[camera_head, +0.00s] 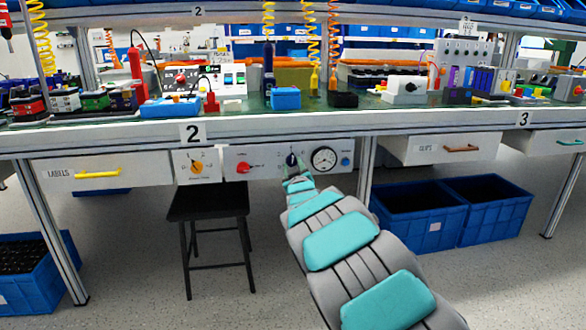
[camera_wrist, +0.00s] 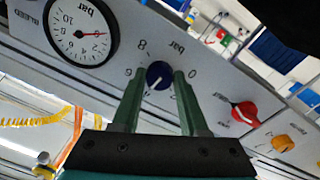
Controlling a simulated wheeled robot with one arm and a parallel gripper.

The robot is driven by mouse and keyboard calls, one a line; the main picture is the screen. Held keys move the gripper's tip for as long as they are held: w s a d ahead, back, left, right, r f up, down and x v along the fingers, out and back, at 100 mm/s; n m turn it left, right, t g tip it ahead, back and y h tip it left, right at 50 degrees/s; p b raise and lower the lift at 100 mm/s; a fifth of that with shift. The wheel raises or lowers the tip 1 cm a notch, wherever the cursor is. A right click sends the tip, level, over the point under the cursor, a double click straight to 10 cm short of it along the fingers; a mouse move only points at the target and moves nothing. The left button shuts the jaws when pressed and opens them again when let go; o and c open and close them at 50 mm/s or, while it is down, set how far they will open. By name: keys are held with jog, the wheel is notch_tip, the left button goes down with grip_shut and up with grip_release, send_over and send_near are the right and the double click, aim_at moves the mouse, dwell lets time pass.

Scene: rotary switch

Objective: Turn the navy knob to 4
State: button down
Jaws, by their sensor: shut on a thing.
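The navy knob (camera_head: 291,159) is on the grey front panel under the workbench, left of a round gauge. In the wrist view the knob (camera_wrist: 159,75) sits between the two green fingers of my gripper (camera_wrist: 158,82), which is shut on it. A white pointer line on the knob points down-left in that view. The figures 8, 6 and 0 and the word "bar" show around it; the fingers cover other parts of the scale, so the exact setting is hard to read. In the head view my gripper (camera_head: 294,173) reaches up to the knob.
The gauge (camera_head: 324,158) is right of the knob, with a small blue button (camera_head: 346,160) beyond it. A red knob (camera_head: 243,167) and an orange knob (camera_head: 197,167) are to the left. A black stool (camera_head: 208,205) stands below left, blue crates (camera_head: 425,230) below right.

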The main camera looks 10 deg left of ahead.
jog(key=shift+r+n, duration=0.1)
jog(key=shift+n, duration=0.7)
jog(key=shift+c, duration=2.2)
grip_release()
jog(key=v, duration=0.7)
jog(key=shift+s, duration=0.4)
jog(key=shift+d, duration=0.1)
